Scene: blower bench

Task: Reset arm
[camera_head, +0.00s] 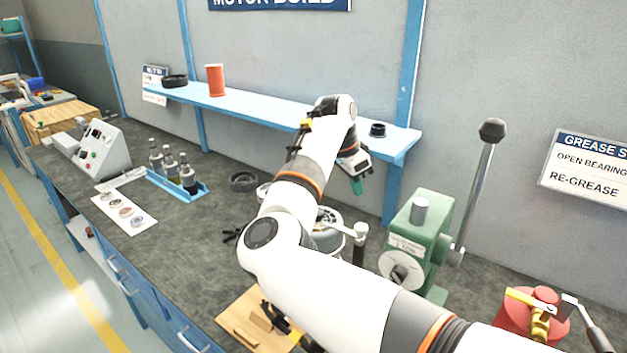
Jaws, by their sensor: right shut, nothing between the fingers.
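My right arm, white with orange rings, comes in from the lower right. It bends over the bench and rises to the front of the blue shelf. My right gripper (294,152), black with yellow parts, is at its far end. It is shut and empty, raised above the bench and clear of the objects. A black and yellow part that looks like my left gripper (275,320) shows low over a wooden board (238,326). My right arm hides much of it, so its jaws cannot be made out.
A green press (418,235) with a raised lever stands right of the arm. A red can (520,312) is at lower right. Bottles (172,167) stand in a blue tray at left.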

